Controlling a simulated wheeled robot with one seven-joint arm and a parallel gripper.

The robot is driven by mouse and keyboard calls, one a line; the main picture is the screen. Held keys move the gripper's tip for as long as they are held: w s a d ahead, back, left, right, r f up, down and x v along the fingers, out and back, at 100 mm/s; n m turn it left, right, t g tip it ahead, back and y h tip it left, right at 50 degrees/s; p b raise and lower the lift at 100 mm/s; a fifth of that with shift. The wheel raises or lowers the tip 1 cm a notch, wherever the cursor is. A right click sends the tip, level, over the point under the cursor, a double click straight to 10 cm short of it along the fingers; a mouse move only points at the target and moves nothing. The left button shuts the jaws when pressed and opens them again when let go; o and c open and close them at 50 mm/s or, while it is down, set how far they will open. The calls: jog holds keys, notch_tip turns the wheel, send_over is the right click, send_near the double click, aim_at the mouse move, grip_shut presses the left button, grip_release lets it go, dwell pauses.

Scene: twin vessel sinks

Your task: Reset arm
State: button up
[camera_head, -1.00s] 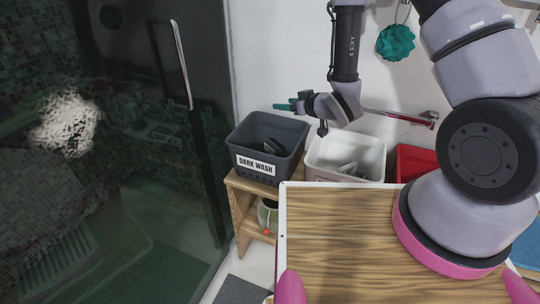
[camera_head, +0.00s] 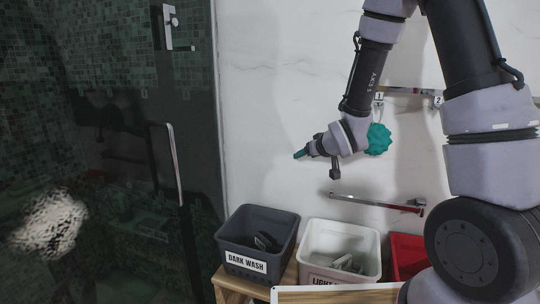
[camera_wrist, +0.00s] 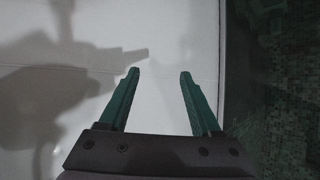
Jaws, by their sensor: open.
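My gripper (camera_head: 300,154) points left in the head view, in front of the white wall and above the dark bin. In the wrist view its two green fingers (camera_wrist: 158,75) stand wide apart with nothing between them. They face the bare white wall, where the arm's shadow falls. My arm is bent, coming down from the top of the head view and turning left at the wrist.
A teal pouf (camera_head: 379,139) hangs behind my wrist. A metal wall bar (camera_head: 380,203) is below. A grey DARK WASH bin (camera_head: 257,241), a white bin (camera_head: 338,250) and a red bin (camera_head: 408,254) stand on a wooden shelf. A dark glass door (camera_head: 110,150) is at left.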

jog(key=s+d+r+m+g+h, duration=0.1)
jog(key=s+d+r+m, duration=0.2)
jog(key=s+d+r, duration=0.5)
jog(key=s+d+r+m+g+h, duration=0.1)
jog(key=s+d+r+m+g, duration=0.2)
jog(key=s+r, duration=0.55)
jog(key=s+d+r+m, duration=0.1)
jog(key=s+d+r, duration=0.1)
jog(key=s+r, duration=0.3)
jog(key=s, duration=0.4)
jog(key=shift+s, duration=0.35)
